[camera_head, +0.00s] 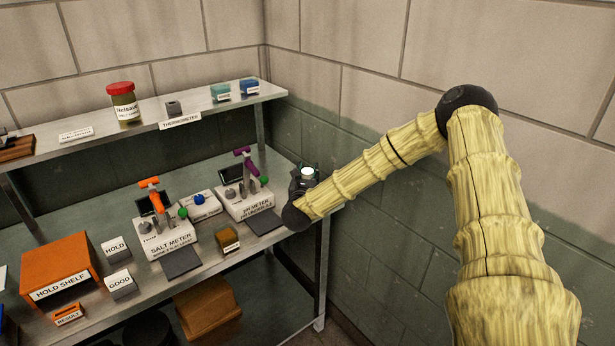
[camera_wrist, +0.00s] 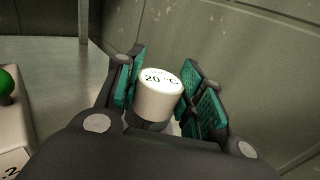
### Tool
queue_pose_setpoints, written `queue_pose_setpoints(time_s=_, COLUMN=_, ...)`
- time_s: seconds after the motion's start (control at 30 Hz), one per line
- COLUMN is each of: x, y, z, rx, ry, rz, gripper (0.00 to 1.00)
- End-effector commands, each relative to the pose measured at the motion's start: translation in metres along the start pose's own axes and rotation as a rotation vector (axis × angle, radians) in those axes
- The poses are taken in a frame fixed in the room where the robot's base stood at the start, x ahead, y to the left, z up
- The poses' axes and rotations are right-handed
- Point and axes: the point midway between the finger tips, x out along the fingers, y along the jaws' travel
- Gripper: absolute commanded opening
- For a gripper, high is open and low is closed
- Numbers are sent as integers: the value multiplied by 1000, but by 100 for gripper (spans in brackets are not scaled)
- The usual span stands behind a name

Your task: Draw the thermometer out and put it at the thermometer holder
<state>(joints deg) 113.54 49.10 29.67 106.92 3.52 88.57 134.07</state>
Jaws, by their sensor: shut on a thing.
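The thermometer's white round head (camera_wrist: 157,92) reads "20 °C" and sits between the teal pads of my gripper (camera_wrist: 165,95) in the wrist view. My gripper is shut on it. In the head view, the white thermometer top (camera_head: 307,171) shows at my gripper (camera_head: 303,180), at the right end of the lower shelf. The thermometer's lower part is hidden, so I cannot tell what is beneath it. The thermometer holder (camera_head: 174,108) is a small grey block on the upper shelf, behind a "THERMOMETER" label.
The pH meter (camera_head: 245,203) with a purple arm stands left of my gripper. The salt meter (camera_head: 166,240) with an orange arm is further left. A wall rises close on the right.

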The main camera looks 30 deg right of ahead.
Motion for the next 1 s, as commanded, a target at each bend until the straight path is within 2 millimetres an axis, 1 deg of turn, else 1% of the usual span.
queue_pose_setpoints(time_s=0.17, x=0, y=0, z=2, rx=1, ry=0, rz=0, gripper=10)
queue_pose_setpoints(time_s=0.27, x=0, y=0, z=7, rx=2, ry=0, rz=0, gripper=10)
queue_pose_setpoints(time_s=0.5, x=0, y=0, z=33, rx=4, ry=-1, rz=-1, gripper=10)
queue_pose_setpoints(time_s=0.53, x=-5, y=1, z=33, rx=2, ry=1, rz=1, gripper=10)
queue_pose_setpoints(time_s=0.9, x=-92, y=24, z=40, rx=1, ry=1, rz=4, gripper=10)
queue_pose_setpoints(time_s=1.0, x=-112, y=28, z=42, rx=0, ry=1, rz=3, gripper=10)
